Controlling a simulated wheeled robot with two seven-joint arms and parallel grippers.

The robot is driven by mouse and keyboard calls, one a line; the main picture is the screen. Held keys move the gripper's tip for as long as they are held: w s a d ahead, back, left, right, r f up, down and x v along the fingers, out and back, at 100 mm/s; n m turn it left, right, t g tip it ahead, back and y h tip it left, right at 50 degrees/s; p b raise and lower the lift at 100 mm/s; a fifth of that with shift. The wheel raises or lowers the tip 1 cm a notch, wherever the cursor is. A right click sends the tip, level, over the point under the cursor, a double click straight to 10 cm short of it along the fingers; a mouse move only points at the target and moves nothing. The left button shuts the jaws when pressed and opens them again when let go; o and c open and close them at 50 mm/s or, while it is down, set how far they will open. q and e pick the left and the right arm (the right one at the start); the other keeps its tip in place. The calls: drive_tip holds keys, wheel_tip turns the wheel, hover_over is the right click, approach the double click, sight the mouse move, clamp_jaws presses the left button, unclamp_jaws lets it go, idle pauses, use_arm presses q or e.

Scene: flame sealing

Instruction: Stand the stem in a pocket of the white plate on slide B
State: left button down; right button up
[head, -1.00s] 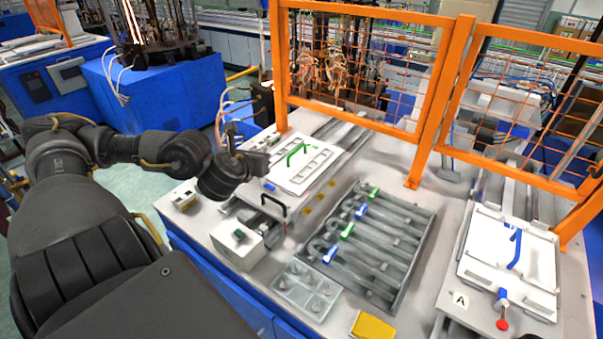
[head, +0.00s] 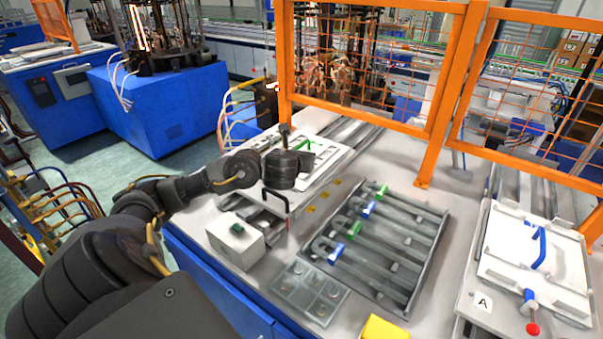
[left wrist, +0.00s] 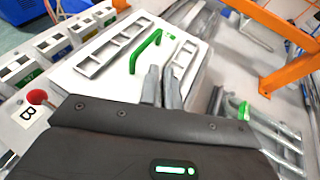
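The white plate (head: 331,158) on slide B has rectangular pockets and a green arched handle (head: 306,144). The left wrist view shows the plate (left wrist: 112,75), its green handle (left wrist: 146,48) and the letter B label (left wrist: 28,113). My left gripper (head: 287,168) is over the plate and hides part of it. In the left wrist view its two fingers (left wrist: 162,84) are close together and point at the plate, right of the handle. A tiny green spot shows just beyond them. I cannot make out a stem between the fingers. My right gripper is not in view.
A grey tray (head: 440,232) holds several stems with blue and green ends. Slide A's white plate (head: 505,262), with a blue handle, is at the right. An orange mesh fence (head: 436,135) stands behind. A clear box, a yellow block and a small white box line the front.

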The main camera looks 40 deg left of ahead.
use_arm(q)
drive_tip(key=f+b, duration=0.2)
drive_tip(key=f, duration=0.1)
drive_tip(key=shift+w+f+b, duration=0.2)
drive_tip(key=shift+w+b, duration=0.2)
drive_tip(key=shift+f, duration=0.3)
drive_tip(key=shift+f+b, duration=0.15)
drive_tip(key=shift+b, duration=0.15)
drive_tip(key=c, duration=1.6)
unclamp_jaws()
